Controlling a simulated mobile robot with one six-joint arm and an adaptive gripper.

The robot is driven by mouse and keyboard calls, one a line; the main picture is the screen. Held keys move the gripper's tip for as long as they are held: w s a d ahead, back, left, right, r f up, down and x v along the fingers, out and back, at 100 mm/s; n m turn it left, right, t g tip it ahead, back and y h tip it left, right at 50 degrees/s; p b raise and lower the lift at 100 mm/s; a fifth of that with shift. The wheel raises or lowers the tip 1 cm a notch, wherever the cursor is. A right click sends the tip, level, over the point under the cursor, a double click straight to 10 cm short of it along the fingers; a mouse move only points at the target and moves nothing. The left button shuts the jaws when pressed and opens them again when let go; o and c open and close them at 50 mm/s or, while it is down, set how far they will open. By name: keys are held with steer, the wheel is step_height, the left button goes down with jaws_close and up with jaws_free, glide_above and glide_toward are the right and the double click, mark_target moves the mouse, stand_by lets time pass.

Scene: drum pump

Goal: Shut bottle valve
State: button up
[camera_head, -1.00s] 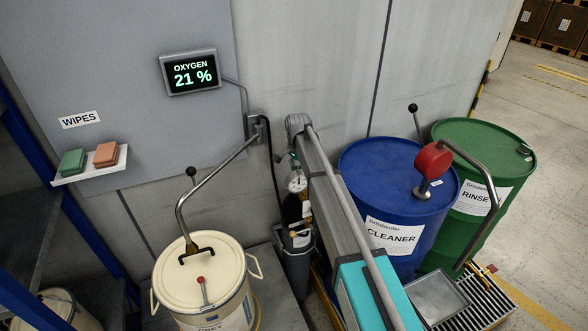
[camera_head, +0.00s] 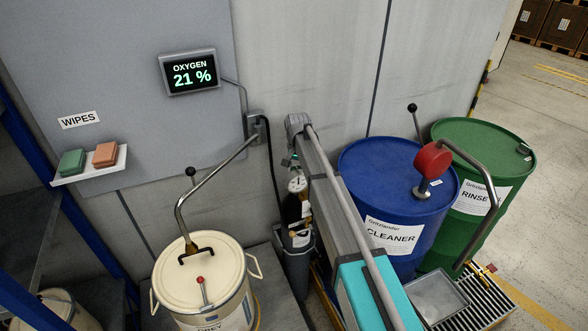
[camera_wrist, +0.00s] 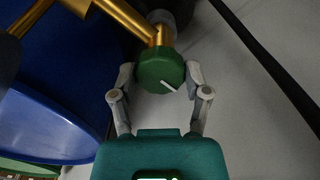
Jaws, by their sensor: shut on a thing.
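The bottle valve's green handwheel (camera_wrist: 161,69) shows in the wrist view, with a white pointer line on its face slanting down to the right. It sits on a brass valve body (camera_wrist: 159,35). My gripper (camera_wrist: 161,76) has one finger on each side of the handwheel and is shut on it. In the head view, the dark gas bottle (camera_head: 292,210) stands upright by the wall with a round gauge (camera_head: 297,184) near its top. My arm hides much of the valve there.
The blue CLEANER drum (camera_head: 390,165) with a red-headed pump (camera_head: 433,160) stands right of my arm, and the green RINSE drum (camera_head: 500,150) is beyond it. A cream drum (camera_head: 185,275) stands at the front left. The wall display (camera_head: 190,74) reads oxygen 21 %.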

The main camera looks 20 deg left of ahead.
steer(key=shift+d, duration=0.1)
steer(key=o, duration=1.1)
steer(key=shift+o, duration=0.2)
step_height(320, 180, up, 14)
steer(key=p, duration=1.4)
steer(key=shift+m, duration=0.4)
steer(key=shift+w+f, duration=0.1)
steer(key=shift+f, duration=0.15)
step_height(320, 180, down, 13)
steer(key=b, duration=1.4)
steer(key=shift+f, duration=0.2)
